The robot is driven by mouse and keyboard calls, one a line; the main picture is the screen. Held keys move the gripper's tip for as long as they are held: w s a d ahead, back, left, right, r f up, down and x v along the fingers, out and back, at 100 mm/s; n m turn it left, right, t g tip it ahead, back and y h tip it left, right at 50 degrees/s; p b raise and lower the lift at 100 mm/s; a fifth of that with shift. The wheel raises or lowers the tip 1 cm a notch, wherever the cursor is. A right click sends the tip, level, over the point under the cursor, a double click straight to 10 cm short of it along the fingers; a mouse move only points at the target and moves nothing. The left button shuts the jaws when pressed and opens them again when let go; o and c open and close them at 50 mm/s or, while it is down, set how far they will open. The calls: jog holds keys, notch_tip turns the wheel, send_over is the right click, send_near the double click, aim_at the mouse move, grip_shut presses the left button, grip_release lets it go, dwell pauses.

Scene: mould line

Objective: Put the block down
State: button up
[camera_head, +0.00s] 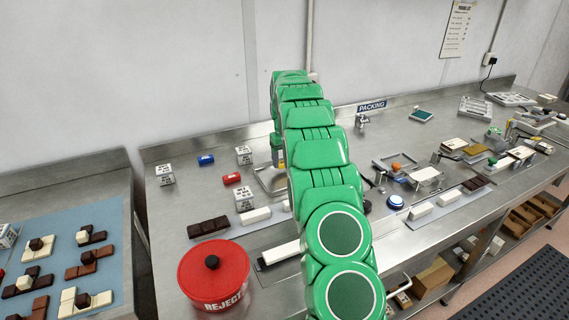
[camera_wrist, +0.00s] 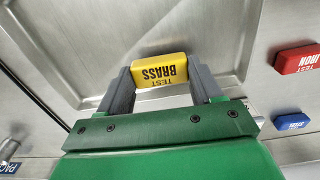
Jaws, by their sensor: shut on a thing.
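A yellow block marked "TEST BRASS" (camera_wrist: 160,71) is between the two grey fingers of my gripper (camera_wrist: 160,80) in the wrist view. The fingers are shut on its two ends. Behind it in that view is the bare floor of a shallow metal tray (camera_wrist: 85,45). In the head view the tray (camera_head: 265,182) is partly behind my green arm, and my gripper (camera_head: 277,150) is over it, mostly hidden. I cannot tell how high the block is above the tray floor.
A red block (camera_wrist: 298,59) and a blue block (camera_wrist: 291,121) lie outside the tray; the head view shows them to its left, red (camera_head: 231,179) and blue (camera_head: 206,160). White printed cubes (camera_head: 243,155) stand nearby. A red reject bin (camera_head: 213,272) is in front.

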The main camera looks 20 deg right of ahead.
jog(key=shift+f, duration=0.9)
jog(key=shift+f, duration=0.15)
jog(key=o, duration=1)
notch_tip(320, 180, up, 12)
jog(key=shift+r, duration=0.15)
